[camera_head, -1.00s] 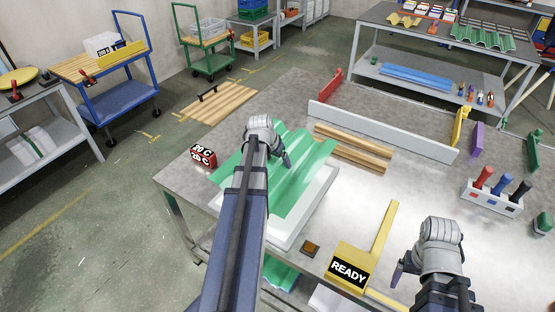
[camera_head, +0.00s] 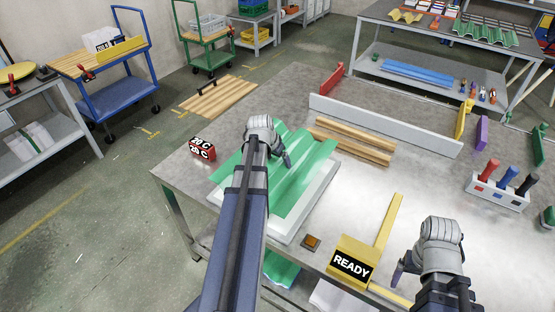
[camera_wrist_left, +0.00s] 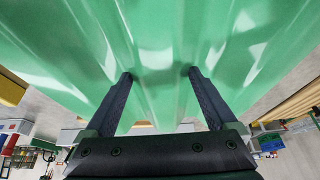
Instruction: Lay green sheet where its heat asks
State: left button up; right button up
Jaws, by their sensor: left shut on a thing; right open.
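The green corrugated sheet (camera_head: 296,182) lies tilted across my left arm's reach, over a white tray or block (camera_head: 318,205) at the table's near left. My left gripper (camera_head: 284,157) is shut on the green sheet, which fills the top of the left wrist view (camera_wrist_left: 160,40) between and beyond the two fingers. My arm hides part of the sheet; whether the sheet touches the white block is unclear. My right gripper (camera_head: 402,272) is open and empty near the READY sign (camera_head: 351,267). A red display (camera_head: 202,149) with a temperature in C stands at the table's left edge; its digits are hard to read.
Wooden strips (camera_head: 350,142) and a long grey bar (camera_head: 385,124) lie behind the sheet. A holder with red, blue and black handles (camera_head: 497,190) stands at right. A small orange-topped button (camera_head: 311,243) sits near the front edge. The table's middle right is clear.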

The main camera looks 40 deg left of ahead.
aim_at(274, 164)
pick_arm(q)
jog(key=shift+f+b, duration=2.65)
jog(key=shift+f, duration=0.25)
pick_arm(e)
jog(key=shift+f, duration=2.9)
pick_arm(q)
jog(key=o, duration=1.6)
jog(key=shift+c, duration=0.2)
jog(key=shift+r, duration=0.15)
pick_arm(e)
jog(key=shift+r, duration=0.15)
pick_arm(q)
jog(key=p+v, duration=0.7)
jog(key=shift+s+r, duration=0.2)
jog(key=shift+r, duration=0.1)
pick_arm(e)
notch_tip(274, 164, up, 7)
pick_arm(q)
jog(key=shift+f, duration=0.15)
